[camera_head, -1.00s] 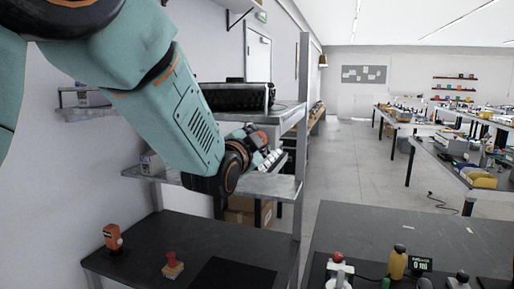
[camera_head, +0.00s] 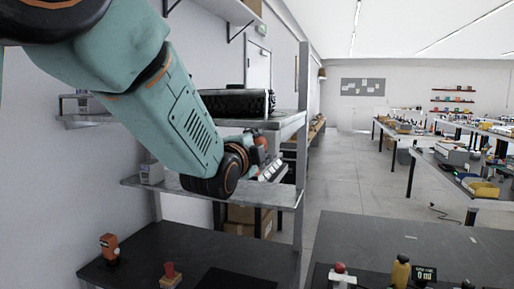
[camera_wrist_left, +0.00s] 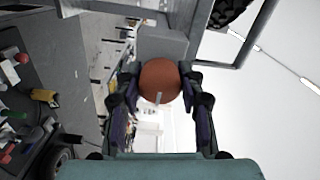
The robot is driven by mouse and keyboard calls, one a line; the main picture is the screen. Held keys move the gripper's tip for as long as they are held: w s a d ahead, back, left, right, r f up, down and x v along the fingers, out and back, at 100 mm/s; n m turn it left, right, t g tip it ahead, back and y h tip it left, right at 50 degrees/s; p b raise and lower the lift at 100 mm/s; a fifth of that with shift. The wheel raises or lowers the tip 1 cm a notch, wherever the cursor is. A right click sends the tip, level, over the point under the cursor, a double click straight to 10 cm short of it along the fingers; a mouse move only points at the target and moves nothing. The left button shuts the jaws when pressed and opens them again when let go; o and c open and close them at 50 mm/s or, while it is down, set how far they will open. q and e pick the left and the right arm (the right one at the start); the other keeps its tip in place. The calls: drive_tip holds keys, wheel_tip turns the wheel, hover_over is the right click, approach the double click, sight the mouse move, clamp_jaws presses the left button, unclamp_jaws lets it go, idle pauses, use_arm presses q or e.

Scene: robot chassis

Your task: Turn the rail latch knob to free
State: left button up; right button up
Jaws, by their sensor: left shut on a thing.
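The latch knob (camera_wrist_left: 160,82) is a round orange-red disc with a short pale mark near its lower edge, in the left wrist view. It sits in front of a grey block (camera_wrist_left: 162,45). My left gripper (camera_wrist_left: 159,86) has one finger on each side of the knob and is shut on it. In the head view my left gripper (camera_head: 264,156) is at the shelf rack, small and partly hidden by my wrist. The knob's contact with the fingers is not clear in the head view. My right gripper is not in view.
A metal shelf (camera_head: 285,194) lies just below my left wrist, and a dark ribbed object (camera_head: 235,102) lies on the shelf above. A dark bench (camera_head: 140,262) at lower left bears an orange device (camera_head: 109,247) and a red-topped part (camera_head: 170,273).

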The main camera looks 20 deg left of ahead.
use_arm(q)
drive_tip(key=o, duration=1.2)
drive_tip(key=shift+s, duration=0.1)
drive_tip(key=s, duration=0.7)
drive_tip(key=shift+s+a, duration=0.1)
drive_tip(key=shift+s, duration=0.1)
